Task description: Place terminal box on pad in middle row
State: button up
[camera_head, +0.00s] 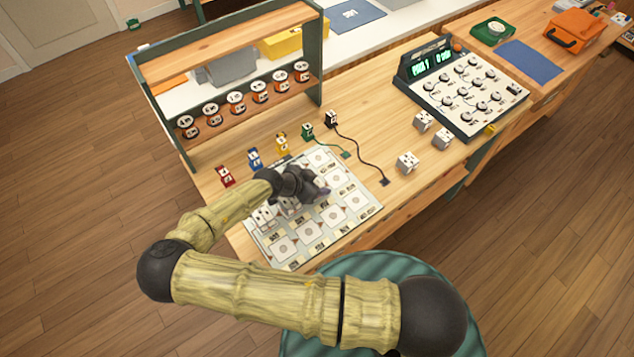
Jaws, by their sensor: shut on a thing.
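The pale mat (375,205) lies on the wooden table and carries rows of square pads with round marks, such as a pad (334,215) in the near right part. My gripper (319,193) is low over the middle of the mat, shut on what seems to be a terminal box, which the gripper and wrist mostly hide. White boxes (264,216) stand on the left part of the mat, partly covered by my arm. Loose white terminal boxes (407,162), (423,121), (443,138) stand on the table to the right. I cannot tell whether the held box touches a pad.
Red (226,176), blue (255,159), yellow (281,143), green (307,132) and black (331,119) plug blocks line the mat's far side; cords trail from the last two. A spool rack (225,50) stands behind. A dial panel (466,92) stands at right.

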jog(key=shift+f, duration=0.1)
jog(key=o, duration=1.1)
jog(key=shift+r, duration=0.2)
jog(key=shift+s+a+r, duration=0.15)
jog(key=shift+a+r, duration=0.05)
jog(key=shift+a, duration=0.15)
jog(key=b+v, duration=0.2)
jog(key=v, duration=0.9)
jog(key=shift+s+r, duration=0.1)
jog(key=shift+d, duration=0.15)
